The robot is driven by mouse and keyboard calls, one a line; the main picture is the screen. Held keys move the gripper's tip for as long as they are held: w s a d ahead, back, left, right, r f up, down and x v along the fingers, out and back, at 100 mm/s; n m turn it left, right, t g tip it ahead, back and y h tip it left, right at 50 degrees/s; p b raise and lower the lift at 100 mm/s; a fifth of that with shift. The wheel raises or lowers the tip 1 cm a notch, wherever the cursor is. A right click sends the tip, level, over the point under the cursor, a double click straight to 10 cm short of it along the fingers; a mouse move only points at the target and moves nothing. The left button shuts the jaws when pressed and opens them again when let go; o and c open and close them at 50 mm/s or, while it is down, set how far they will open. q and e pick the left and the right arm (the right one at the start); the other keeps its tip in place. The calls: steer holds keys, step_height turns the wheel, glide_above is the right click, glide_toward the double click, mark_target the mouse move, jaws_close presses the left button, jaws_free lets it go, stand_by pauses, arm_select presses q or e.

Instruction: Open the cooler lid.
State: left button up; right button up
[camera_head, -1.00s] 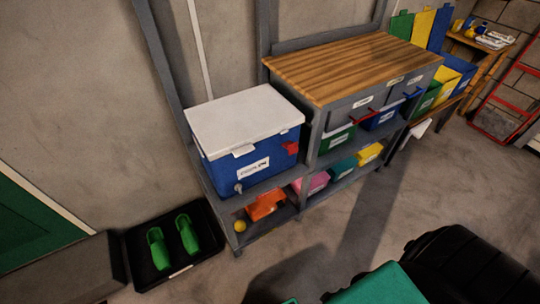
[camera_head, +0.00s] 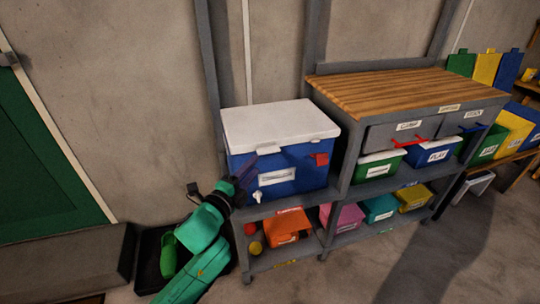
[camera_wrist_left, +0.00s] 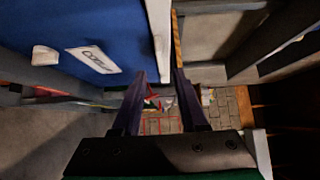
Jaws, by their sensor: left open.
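The cooler has a blue body (camera_head: 300,172) with a white label, a small spigot low on its front and a red piece on its right side. Its white lid (camera_head: 280,122) is shut, with a white latch tab at the front edge. My left gripper (camera_head: 246,166) is open and empty at the cooler's front left corner, below the lid's edge; I cannot tell if it touches. In the left wrist view, the gripper's dark fingers (camera_wrist_left: 160,84) point along the blue front (camera_wrist_left: 95,35), near the white lid edge (camera_wrist_left: 159,35). My right gripper is not in view.
The cooler stands on a grey shelf unit with a wooden-topped drawer cabinet (camera_head: 405,92) close to its right. Coloured bins, including an orange one (camera_head: 287,228), sit below. A black tray (camera_head: 150,262) with a green shoe lies on the floor at left.

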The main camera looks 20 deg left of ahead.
mark_target(266, 153)
arm_select(q)
steer(key=x, duration=0.8)
steer(key=shift+s, duration=0.1)
jaws_close()
steer(key=shift+f, duration=0.15)
stand_by(0.8)
